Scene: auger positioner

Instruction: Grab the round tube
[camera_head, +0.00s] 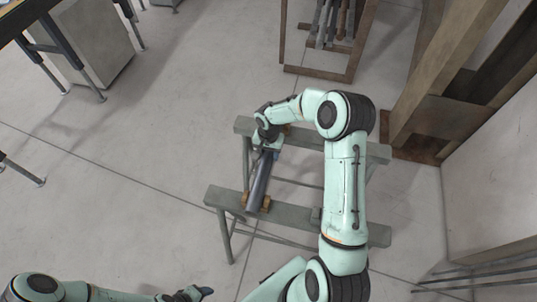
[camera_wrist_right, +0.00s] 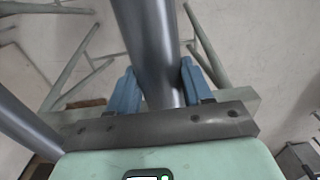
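A dark grey round tube (camera_head: 260,182) lies across two grey-green sawhorses in the head view. My right gripper (camera_head: 267,147) is at its far end, reaching down from above. In the right wrist view the tube (camera_wrist_right: 150,45) runs between the two blue fingers of the right gripper (camera_wrist_right: 158,80), one on each side. The fingers look very close to its sides, but whether they press on it is not clear. A second grey tube (camera_wrist_right: 25,125) shows at the left of that view. My left gripper (camera_head: 190,294) is at the bottom edge, its fingers barely showing, away from the tube.
The near sawhorse (camera_head: 300,216) has small brown blocks beside the tube. The far sawhorse (camera_head: 378,152) is partly behind my right arm. A brown rack with several pipes (camera_head: 335,25) stands behind. Brown shelving is at right.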

